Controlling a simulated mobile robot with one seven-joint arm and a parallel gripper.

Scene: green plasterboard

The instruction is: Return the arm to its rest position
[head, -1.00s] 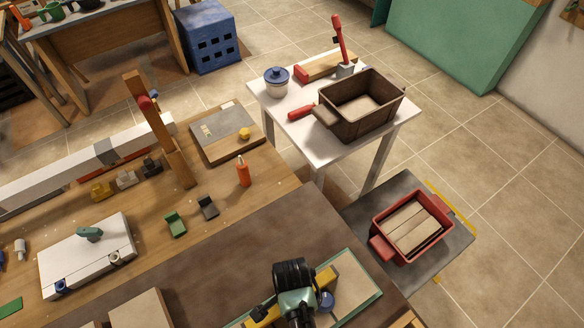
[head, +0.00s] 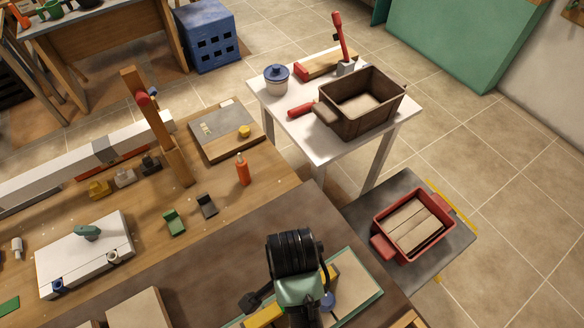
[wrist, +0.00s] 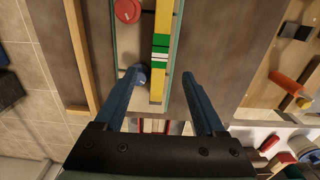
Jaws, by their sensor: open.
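My arm's end (head: 296,275), black and green, is over the near edge of the dark bench top in the head view, and it hides its own fingers there. In the wrist view my gripper (wrist: 162,75) has two blue fingers spread wide with nothing held between them. Below them lies a green-edged board (head: 368,290) with a yellow bar (wrist: 161,60) banded green and white. A blue knob (wrist: 141,76) shows beside the left fingertip, and a red round piece (wrist: 127,11) lies farther up.
A red-handled crate (head: 378,245) with wooden slats stands on a low grey platform at the right. A white table (head: 335,150) carries a brown bin (head: 385,115). An orange bottle (head: 242,172) and a wooden post (head: 150,120) stand on the wooden bench.

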